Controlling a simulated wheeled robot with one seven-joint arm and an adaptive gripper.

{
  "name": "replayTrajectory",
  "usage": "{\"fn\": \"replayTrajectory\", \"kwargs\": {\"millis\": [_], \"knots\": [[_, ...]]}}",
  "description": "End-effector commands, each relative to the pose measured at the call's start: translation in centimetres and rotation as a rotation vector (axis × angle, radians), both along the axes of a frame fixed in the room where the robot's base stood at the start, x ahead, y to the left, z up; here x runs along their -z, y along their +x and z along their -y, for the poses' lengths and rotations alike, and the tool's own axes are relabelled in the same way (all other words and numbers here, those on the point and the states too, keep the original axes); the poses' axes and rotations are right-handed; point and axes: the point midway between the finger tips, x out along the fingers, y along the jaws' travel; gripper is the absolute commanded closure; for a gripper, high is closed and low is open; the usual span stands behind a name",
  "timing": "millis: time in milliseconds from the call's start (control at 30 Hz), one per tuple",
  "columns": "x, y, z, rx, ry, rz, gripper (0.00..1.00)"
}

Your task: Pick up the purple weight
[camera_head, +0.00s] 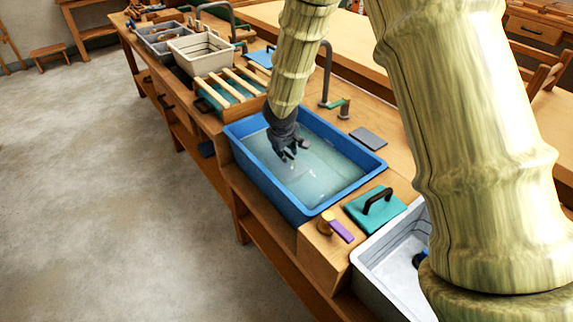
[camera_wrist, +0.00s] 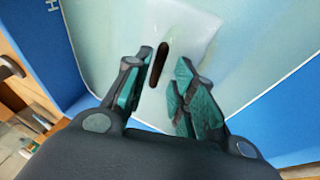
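My gripper (camera_head: 289,152) reaches down into the blue basin (camera_head: 262,180) of water. In the wrist view its fingers (camera_wrist: 163,72) are open, with a gap between them. A pale square plate (camera_wrist: 192,38) with a dark elongated handle or slot (camera_wrist: 160,62) lies below, the dark part between the fingertips. The plate shows faintly in the head view (camera_head: 292,171). It looks whitish, so I cannot tell whether it is the purple weight. The only clearly purple thing is a small flat piece (camera_head: 342,232) beside a wooden knob on the bench.
A teal square (camera_head: 375,206) with a dark handle lies right of the basin, by a grey tub (camera_head: 392,268). A dark tap (camera_head: 325,75) stands behind the basin. A slatted rack (camera_head: 235,87) and a cream tub (camera_head: 200,53) stand farther left. The basin walls surround my gripper.

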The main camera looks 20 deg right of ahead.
Motion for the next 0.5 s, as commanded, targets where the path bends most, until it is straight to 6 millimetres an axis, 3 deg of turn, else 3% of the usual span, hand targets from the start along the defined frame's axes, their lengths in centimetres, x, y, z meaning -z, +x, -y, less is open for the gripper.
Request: {"fn": "replayTrajectory", "kwargs": {"millis": [300, 500], "knots": [[3.3, 1.6, 0.8, 0.001, 0.001, -0.001, 0.75], [3.9, 1.9, 0.8, 0.002, 0.000, -0.001, 0.75]]}}
